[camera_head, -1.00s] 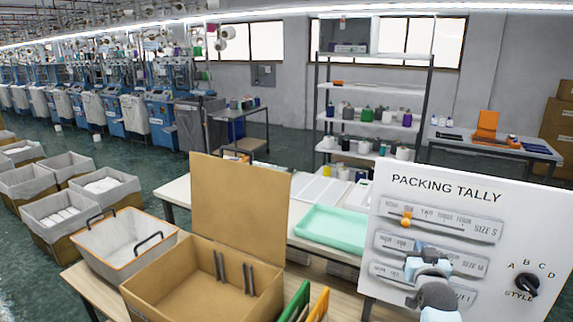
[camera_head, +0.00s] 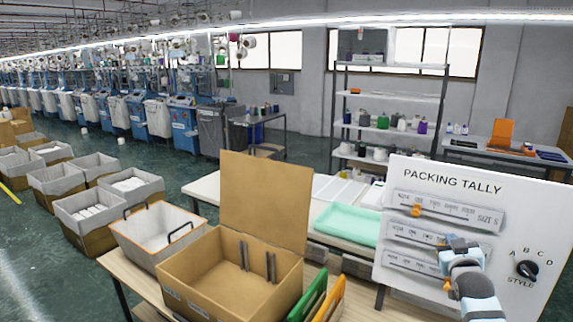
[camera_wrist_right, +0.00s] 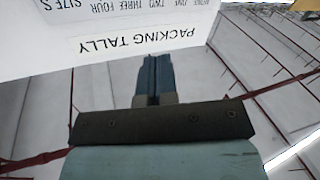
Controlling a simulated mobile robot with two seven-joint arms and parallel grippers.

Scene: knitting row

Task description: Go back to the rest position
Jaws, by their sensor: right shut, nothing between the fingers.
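My right gripper (camera_head: 452,243) is shut and empty. It is in front of the white packing tally board (camera_head: 440,172), over the right part of the middle size row. In the right wrist view my shut fingers (camera_wrist_right: 153,75) point up the picture, with the board's printed face at the upper left. The size S slider (camera_head: 416,210) is orange and sits toward the left of its row. Another orange slider (camera_head: 447,286) shows on the bottom row beside my wrist. My gripper hides part of the middle row. My left gripper is not in view.
A black style dial (camera_head: 527,270) is on the board's right. Left of the board are an open cardboard box (camera_head: 205,285), green and orange folders (camera_head: 318,298), a mint tray (camera_head: 345,224) and a lined basket (camera_head: 152,238). Shelves (camera_head: 392,95) stand behind.

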